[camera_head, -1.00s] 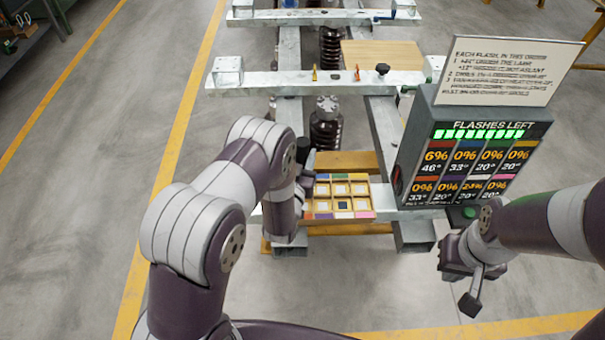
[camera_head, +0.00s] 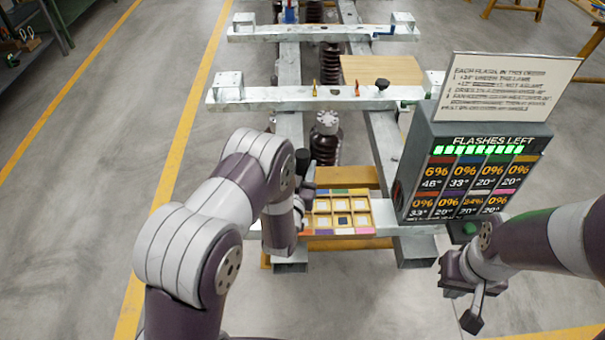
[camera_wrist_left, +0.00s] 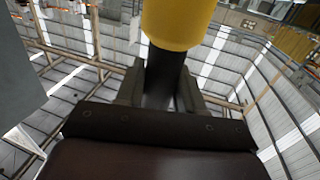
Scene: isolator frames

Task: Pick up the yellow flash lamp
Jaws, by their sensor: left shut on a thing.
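The yellow flash lamp (camera_wrist_left: 178,22) shows at the top of the left wrist view, with its black shaft (camera_wrist_left: 162,82) below the yellow head. My left gripper (camera_wrist_left: 160,95) is shut on the black shaft. In the head view my left gripper (camera_head: 305,192) is at the left edge of the sectioned tray, partly hidden by my own wrist. The lamp's yellow head cannot be made out there. My right gripper (camera_head: 470,300) hangs at the lower right, below the display box, apart from everything; its jaw opening is unclear.
The tray (camera_head: 338,231) with coloured edges rests on the metal frame. The grey display box (camera_head: 475,135), marked "FLASHES LEFT", stands right of it with a white sign (camera_head: 508,85) on top. A dark ribbed insulator (camera_head: 326,145) stands behind the tray. The floor in front is clear.

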